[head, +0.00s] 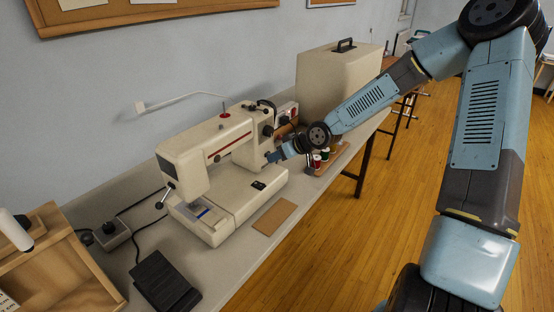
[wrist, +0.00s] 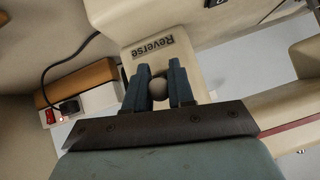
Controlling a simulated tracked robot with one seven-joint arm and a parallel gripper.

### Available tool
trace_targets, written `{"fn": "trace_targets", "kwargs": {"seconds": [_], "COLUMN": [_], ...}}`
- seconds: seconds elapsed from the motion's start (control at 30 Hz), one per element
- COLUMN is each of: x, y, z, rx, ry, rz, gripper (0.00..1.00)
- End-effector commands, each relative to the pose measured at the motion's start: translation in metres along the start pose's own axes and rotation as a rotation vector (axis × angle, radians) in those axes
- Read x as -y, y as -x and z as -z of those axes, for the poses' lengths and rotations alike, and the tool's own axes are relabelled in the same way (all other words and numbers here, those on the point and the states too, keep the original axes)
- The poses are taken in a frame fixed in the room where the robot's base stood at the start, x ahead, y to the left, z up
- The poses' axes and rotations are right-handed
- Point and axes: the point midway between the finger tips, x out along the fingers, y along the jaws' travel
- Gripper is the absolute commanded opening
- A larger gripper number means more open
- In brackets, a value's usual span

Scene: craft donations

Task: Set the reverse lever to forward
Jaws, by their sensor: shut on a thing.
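The cream sewing machine (head: 205,140) stands on the grey table, and my gripper (head: 272,157) is at the lower right of its upright pillar. In the wrist view, my gripper (wrist: 158,68) has its two blue fingers shut on the round grey knob of the reverse lever (wrist: 158,90). The word "Reverse" (wrist: 153,47) is printed on the cream panel just beyond the fingertips. The fingers and the dark gripper body hide most of the lever, so I cannot tell its setting. In the head view the lever is hidden behind my gripper.
A large beige case (head: 340,85) stands behind the machine, to the right. Thread spools (head: 317,161) stand close to my wrist. A brown board (head: 274,217), a black foot pedal (head: 165,284) and a wooden crate (head: 85,285) are nearer. A red switch (wrist: 48,117) and a cable are beside the machine.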

Motion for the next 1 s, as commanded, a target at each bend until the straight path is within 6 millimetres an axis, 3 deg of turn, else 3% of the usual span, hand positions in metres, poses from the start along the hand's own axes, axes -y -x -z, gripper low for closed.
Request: {"fn": "trace_targets", "kwargs": {"seconds": [0.4,0.9,0.93,1.0], "x": [0.0002,-0.0003,-0.0002,-0.0003], "y": [0.0023,0.0027,0.0027,0.0027], "z": [0.0098,0.0127,0.0128,0.0127], "rx": [0.156,0.17,0.17,0.17], "ry": [-0.012,-0.012,-0.012,-0.012], "rz": [-0.031,-0.036,-0.036,-0.036], "gripper": [0.0,0.0,0.24,0.31]}}
